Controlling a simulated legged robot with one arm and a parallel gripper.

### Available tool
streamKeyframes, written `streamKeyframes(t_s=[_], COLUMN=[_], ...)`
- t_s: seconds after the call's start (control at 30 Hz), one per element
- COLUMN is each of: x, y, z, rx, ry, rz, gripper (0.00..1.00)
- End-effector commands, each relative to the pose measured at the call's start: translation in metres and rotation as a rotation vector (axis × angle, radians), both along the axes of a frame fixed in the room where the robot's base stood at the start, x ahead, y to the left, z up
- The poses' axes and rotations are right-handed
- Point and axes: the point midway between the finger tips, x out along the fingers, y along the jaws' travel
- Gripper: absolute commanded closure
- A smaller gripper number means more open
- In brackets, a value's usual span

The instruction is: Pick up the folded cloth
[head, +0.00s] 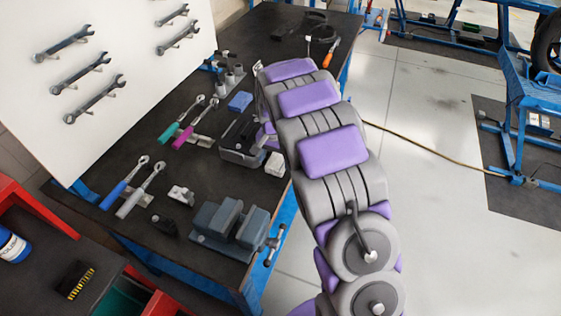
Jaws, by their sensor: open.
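A small flat blue piece (240,101) lies on the dark workbench, left of my arm. It looks like the folded cloth, but it is too small to be sure. A small white block (275,163) lies nearer, close beside my arm; I cannot tell what it is made of. My grey and purple arm reaches up over the bench's right edge. My gripper's fingers do not show; the arm hides that part.
The workbench (220,180) holds a grey open-topped box (241,151), a vise (230,228), several ratchets and a screwdriver (331,52). A white board (110,55) with wrenches stands at left. A red cart (37,207) is at lower left. Floor at right is partly clear.

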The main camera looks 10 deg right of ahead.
Motion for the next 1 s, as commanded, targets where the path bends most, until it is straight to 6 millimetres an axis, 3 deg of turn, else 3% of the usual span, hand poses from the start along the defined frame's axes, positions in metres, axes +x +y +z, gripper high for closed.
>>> streamKeyframes(t_s=[0.23, 0.53, 1.0], x=[0.001, 0.002, 0.001], y=[-0.003, -0.004, -0.004], z=[-0.037, -0.041, -0.042], rx=[0.000, 0.001, 0.000], ry=[0.005, 0.001, 0.001], rz=[0.002, 0.002, 0.001], gripper=[0.15, 0.16, 0.61])
